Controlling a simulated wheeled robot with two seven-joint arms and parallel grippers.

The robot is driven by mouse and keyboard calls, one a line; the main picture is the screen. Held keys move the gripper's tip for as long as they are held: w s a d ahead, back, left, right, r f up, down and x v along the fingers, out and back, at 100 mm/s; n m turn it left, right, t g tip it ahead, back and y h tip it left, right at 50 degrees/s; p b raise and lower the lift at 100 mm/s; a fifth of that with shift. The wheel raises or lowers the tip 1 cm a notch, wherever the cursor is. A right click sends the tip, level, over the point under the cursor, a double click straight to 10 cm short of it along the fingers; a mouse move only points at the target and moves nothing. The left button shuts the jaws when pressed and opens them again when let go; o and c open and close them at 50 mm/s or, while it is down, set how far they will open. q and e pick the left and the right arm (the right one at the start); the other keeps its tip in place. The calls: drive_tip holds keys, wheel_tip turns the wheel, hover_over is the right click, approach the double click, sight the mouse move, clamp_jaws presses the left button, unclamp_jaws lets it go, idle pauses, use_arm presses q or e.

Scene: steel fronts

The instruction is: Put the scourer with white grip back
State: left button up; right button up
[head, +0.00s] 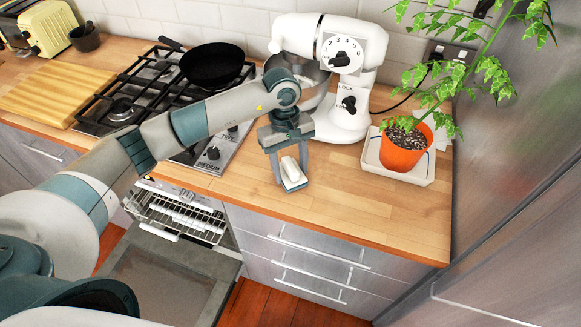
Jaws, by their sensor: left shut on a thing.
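The scourer with white grip (293,175) shows a white top and a blue-grey base. It is at the wooden counter (370,215), in front of the stand mixer. My left gripper (290,175) points down from above and is shut on the scourer, with one finger on each side of it. I cannot tell whether the scourer's base touches the counter. My right gripper is out of view.
The white stand mixer (340,75) stands just behind my left gripper. A potted plant (403,148) in a white tray (372,160) is to the right. A hob with a black pan (212,66) is at left. Below, a dishwasher door (165,275) hangs open. The front right counter is clear.

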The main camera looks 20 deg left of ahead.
sight(287, 160)
use_arm(q)
drive_tip(key=o, duration=1)
drive_tip(key=shift+r, duration=0.1)
drive_tip(key=shift+r+p, duration=0.15)
drive_tip(key=shift+p, duration=0.3)
drive_tip(key=r+b, duration=0.2)
drive_tip(key=r, duration=0.1)
drive_tip(key=a+r+b, duration=0.1)
drive_tip(key=r, duration=0.3)
drive_tip(key=w+r+b, duration=0.1)
drive_tip(key=r+b, duration=0.1)
drive_tip(key=r, duration=0.1)
drive_tip(key=shift+w+a+r+b, duration=0.1)
drive_tip(key=shift+a+r+b, duration=0.1)
drive_tip(key=shift+b, duration=0.1)
drive_tip(key=shift+r, duration=0.6)
